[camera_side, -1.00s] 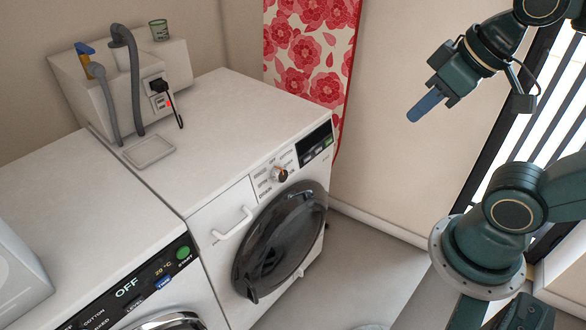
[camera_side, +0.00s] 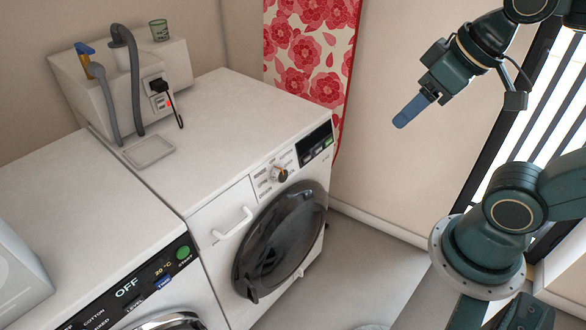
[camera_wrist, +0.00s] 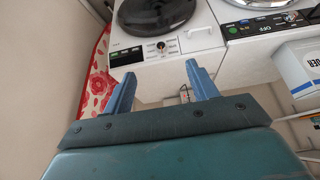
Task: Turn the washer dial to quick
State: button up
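A round dial (camera_side: 279,174) with an orange mark sits on the front panel of the white machine (camera_side: 213,110) with the dark round door. The dial also shows in the wrist view (camera_wrist: 161,45), beyond and between my fingers. My gripper (camera_side: 404,114) is in the air to the right of the machine, well apart from the dial. In the wrist view my gripper (camera_wrist: 160,72) has its two blue fingers spread wide, with nothing between them.
A second white machine (camera_side: 100,200) with a lit OFF display (camera_side: 127,289) stands at the left. The dark door (camera_side: 280,240) and a white handle (camera_side: 232,223) are below the dial. A flowered red hanging (camera_side: 310,55) is behind. Open air lies between gripper and panel.

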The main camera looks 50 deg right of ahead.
jog(key=w, duration=0.3)
jog(key=w+f, duration=0.1)
jog(key=w, duration=0.2)
jog(key=w+f, duration=0.1)
jog(key=w, duration=0.1)
jog(key=shift+w+d+f, duration=0.2)
jog(key=shift+w+f, duration=0.05)
jog(key=shift+w, duration=0.15)
jog(key=n+h, duration=0.2)
send_over(282, 173)
jog(key=s+a, duration=0.2)
jog(key=s, duration=0.4)
jog(key=shift+g, duration=0.4)
jog(key=f, duration=1.9)
jog(key=shift+w+d+f, duration=0.2)
jog(key=shift+f, duration=0.15)
jog(key=shift+f, duration=0.1)
jog(key=shift+y, duration=0.3)
jog(key=shift+x, duration=6.8)
jog(key=shift+m, duration=0.3)
jog(key=c, duration=0.9)
